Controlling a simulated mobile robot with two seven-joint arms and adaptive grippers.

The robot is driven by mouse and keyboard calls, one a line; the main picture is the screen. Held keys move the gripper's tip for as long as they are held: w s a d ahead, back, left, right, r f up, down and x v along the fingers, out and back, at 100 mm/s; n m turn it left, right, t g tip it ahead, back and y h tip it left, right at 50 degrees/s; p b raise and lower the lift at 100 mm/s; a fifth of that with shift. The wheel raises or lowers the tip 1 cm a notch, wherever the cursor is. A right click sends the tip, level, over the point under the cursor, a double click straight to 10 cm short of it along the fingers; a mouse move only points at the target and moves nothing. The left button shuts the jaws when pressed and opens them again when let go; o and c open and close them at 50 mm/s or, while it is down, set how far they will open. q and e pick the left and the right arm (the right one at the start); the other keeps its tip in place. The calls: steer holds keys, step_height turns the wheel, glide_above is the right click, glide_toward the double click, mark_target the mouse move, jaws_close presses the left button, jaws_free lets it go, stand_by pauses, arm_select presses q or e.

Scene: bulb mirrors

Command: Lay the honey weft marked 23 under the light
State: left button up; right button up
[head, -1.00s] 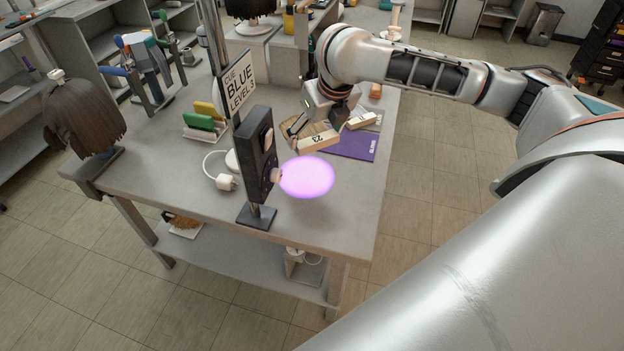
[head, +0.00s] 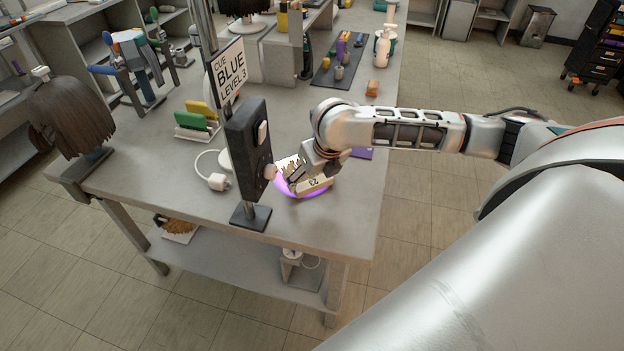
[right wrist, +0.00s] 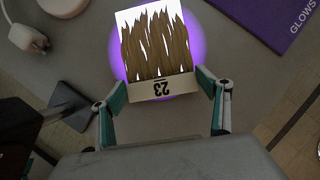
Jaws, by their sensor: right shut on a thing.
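The honey weft marked 23 (head: 314,185) is a tan label block with brown strands on a white backing. It also shows in the right wrist view (right wrist: 161,88), where its number reads upside down. My right gripper (head: 308,172) is shut on the label block, with one finger at each end in the right wrist view (right wrist: 163,92). The weft is over the purple light spot (head: 291,186), whose glow shows around it. I cannot tell whether it touches the table. The dark lamp housing (head: 248,148) stands on its post just left of the spot. My left gripper is not in view.
A sign reading "CUE BLUE LEVEL 3" (head: 230,73) is on the lamp post. A white plug (head: 218,181), a colored-card rack (head: 194,137) and a wigged head (head: 70,120) stand left. The front right tabletop is clear.

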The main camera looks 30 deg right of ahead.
steer(key=shift+f, duration=0.2)
steer(key=o, duration=1)
steer(key=shift+c, duration=0.2)
steer(key=p+v, duration=0.3)
steer(key=v, duration=0.9)
steer(key=shift+r, duration=0.1)
